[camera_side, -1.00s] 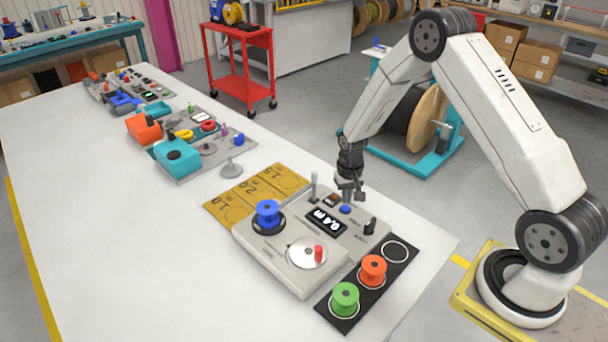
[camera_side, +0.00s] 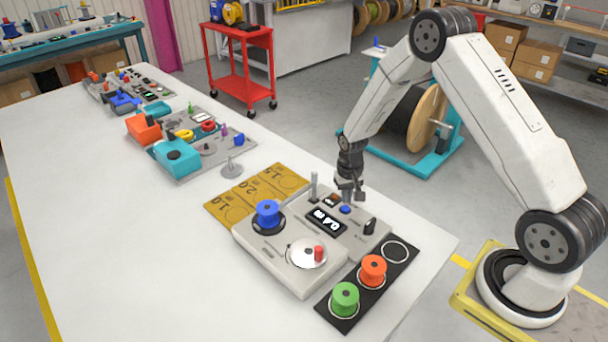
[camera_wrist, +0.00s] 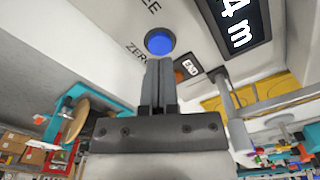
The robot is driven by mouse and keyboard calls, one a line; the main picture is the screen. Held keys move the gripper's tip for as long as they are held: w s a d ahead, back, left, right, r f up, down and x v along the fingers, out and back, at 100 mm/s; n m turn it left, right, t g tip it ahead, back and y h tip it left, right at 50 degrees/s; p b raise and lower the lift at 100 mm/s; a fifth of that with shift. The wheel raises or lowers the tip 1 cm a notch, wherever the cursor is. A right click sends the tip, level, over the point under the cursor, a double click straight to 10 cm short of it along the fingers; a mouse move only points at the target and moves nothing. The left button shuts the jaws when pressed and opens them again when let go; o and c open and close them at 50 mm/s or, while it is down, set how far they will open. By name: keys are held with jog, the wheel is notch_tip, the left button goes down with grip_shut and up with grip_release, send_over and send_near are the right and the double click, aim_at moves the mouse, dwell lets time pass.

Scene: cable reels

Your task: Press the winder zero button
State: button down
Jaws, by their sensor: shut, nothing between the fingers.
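The winder (camera_side: 285,262) is a pale grey box on the white table, with a blue reel (camera_side: 267,214) and a crank disc with a red knob (camera_side: 318,253) on top. Its zero button is a blue dome (camera_side: 345,209), which also shows in the wrist view (camera_wrist: 159,41) by the printed word ZERO. My gripper (camera_side: 358,196) is shut and empty, pointing down at the panel beside the button. In the wrist view its fingertips (camera_wrist: 159,62) reach the button's lower edge in the picture. I cannot tell whether they touch it.
Orange (camera_side: 373,270) and green (camera_side: 345,299) reels sit on a black mat.

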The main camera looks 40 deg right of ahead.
aim_at(346, 207)
jog(key=shift+f, duration=1.2)
jog(key=shift+r, duration=3.5)
